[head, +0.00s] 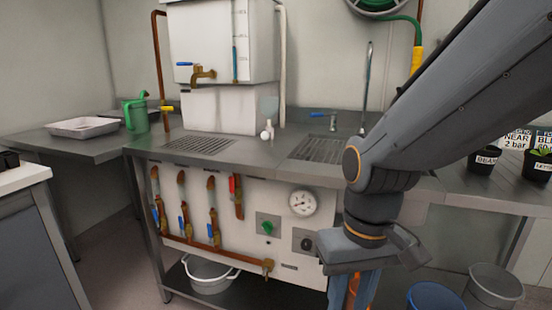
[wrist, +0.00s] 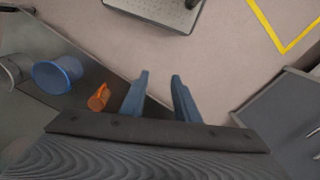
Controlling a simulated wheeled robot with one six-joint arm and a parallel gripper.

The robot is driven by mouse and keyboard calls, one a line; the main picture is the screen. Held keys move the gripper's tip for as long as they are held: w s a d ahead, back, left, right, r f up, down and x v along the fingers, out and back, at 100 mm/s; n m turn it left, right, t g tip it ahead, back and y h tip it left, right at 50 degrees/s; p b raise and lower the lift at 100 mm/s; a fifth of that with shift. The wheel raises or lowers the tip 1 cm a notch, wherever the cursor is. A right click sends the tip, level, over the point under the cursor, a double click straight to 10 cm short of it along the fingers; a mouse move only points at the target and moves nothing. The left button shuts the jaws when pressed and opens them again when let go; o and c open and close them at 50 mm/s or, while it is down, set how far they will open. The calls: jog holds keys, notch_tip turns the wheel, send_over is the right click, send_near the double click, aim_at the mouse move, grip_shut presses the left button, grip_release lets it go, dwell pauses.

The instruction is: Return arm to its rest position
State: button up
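My arm reaches in from the upper right of the head view and bends down at the wrist. My gripper (head: 354,286) points down in front of the sink bench (head: 222,156), its fingertips cut off by the lower edge of the picture. In the wrist view my gripper (wrist: 159,82) shows two blue fingers set apart, with nothing between them. It is open and empty, with floor and a dark lower shelf beyond the fingers.
A blue bucket (wrist: 57,75) and an orange object (wrist: 98,97) lie beyond the fingers to the left. A grey bin (head: 494,286) stands at lower right. Potted plants (head: 485,160) stand on the right bench. A white tray (head: 84,127) and green watering can (head: 135,115) are at left.

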jog(key=d+r+m+p, duration=0.2)
jog(key=d+r+p, duration=0.5)
jog(key=p, duration=0.5)
jog(key=shift+s+d+h+p, duration=0.15)
jog(key=shift+h+p, duration=0.15)
jog(key=shift+p, duration=0.1)
dwell(0.4)
